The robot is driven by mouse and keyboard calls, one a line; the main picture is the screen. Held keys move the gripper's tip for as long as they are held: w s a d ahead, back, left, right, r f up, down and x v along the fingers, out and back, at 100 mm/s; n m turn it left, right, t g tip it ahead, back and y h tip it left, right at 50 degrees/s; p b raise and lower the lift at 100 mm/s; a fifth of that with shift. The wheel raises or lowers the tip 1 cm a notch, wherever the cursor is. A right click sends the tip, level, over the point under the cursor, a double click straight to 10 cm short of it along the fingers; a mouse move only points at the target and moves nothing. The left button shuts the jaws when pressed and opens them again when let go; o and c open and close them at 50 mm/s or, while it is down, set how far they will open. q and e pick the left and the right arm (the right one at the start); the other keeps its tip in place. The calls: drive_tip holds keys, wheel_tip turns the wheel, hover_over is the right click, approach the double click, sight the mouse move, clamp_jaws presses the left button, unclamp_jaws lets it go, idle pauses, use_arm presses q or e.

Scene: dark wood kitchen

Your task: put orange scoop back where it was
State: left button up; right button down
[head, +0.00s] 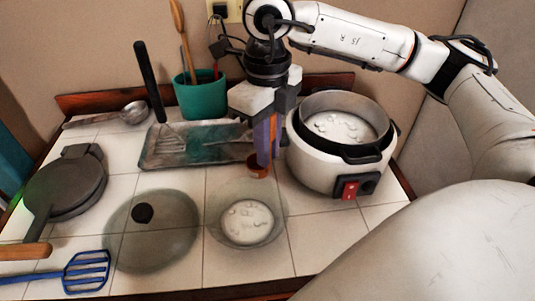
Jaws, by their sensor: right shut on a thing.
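My right gripper (267,138) comes down from the top middle of the head view and points downward. It is shut on the orange scoop (257,166), whose small cup end shows below the fingers. The fingers hide most of its handle. The scoop is just left of the white rice cooker (318,162) and, in the picture, above the far rim of a clear bowl (219,236) with white contents. I cannot tell whether the scoop touches the counter. My left gripper is not in view.
A worn tray (198,160) lies behind the bowl. A green utensil pot (200,97) stands at the back. A glass lid (166,248), a dark waffle-iron-like pan (66,185) and a blue slotted turner (86,271) fill the left. Tiles right of the bowl are free.

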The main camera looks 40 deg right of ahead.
drive_tip(key=shift+f, duration=1.05)
drive_tip(key=shift+f, duration=0.1)
drive_tip(key=shift+f+b, duration=0.15)
drive_tip(key=shift+b, duration=0.15)
drive_tip(key=c, duration=2)
unclamp_jaws()
wheel_tip(320, 180, up, 13)
drive_tip(key=shift+f+p, duration=0.2)
drive_tip(key=shift+p, duration=0.45)
